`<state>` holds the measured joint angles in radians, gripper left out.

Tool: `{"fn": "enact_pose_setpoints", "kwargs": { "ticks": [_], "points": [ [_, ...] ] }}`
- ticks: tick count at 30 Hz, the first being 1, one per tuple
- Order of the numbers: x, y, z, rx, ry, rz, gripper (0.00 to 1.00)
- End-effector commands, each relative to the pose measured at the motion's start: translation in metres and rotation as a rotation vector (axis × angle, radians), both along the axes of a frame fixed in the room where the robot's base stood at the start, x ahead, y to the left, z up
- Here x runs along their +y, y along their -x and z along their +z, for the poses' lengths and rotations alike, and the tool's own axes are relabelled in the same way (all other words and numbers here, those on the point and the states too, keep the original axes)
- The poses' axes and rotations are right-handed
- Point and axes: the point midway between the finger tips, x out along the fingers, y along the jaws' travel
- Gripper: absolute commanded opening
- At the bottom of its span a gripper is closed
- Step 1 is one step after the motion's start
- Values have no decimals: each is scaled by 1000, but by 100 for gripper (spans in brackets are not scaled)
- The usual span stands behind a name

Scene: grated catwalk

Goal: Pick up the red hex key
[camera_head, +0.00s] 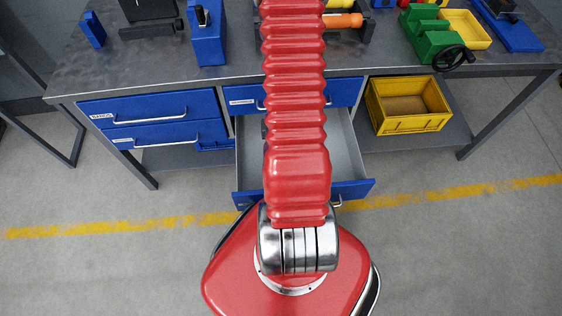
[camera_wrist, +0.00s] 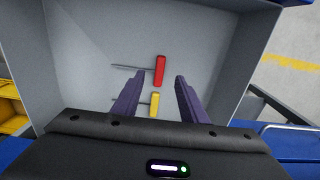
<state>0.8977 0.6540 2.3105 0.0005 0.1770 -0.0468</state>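The red hex key (camera_wrist: 160,69) lies on the floor of an open grey drawer (camera_wrist: 90,38) in the wrist view. It has a red handle, and a thin dark shaft points left from it. A yellow-handled tool (camera_wrist: 155,103) lies just below it in the picture, partly between the fingers. My gripper (camera_wrist: 160,76) is open, its two purple fingers spread on either side of the red handle, with nothing held. Whether the fingertips are above or level with the key is hard to tell. In the head view my arm hides the gripper and both tools.
The drawer (camera_head: 346,150) sticks out from under the workbench (camera_head: 130,62), and its walls surround the tools. Shut blue drawers (camera_head: 150,108) are at left. A yellow bin (camera_head: 412,125) stands on the lower shelf at right. A green vise (camera_head: 430,42) sits on the bench top.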

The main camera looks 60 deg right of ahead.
Motion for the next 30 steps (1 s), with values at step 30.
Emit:
{"fn": "enact_pose_setpoints", "kwargs": {
  "ticks": [30],
  "points": [
    [0,-1,-60,0,0,1,39]
  ]
}}
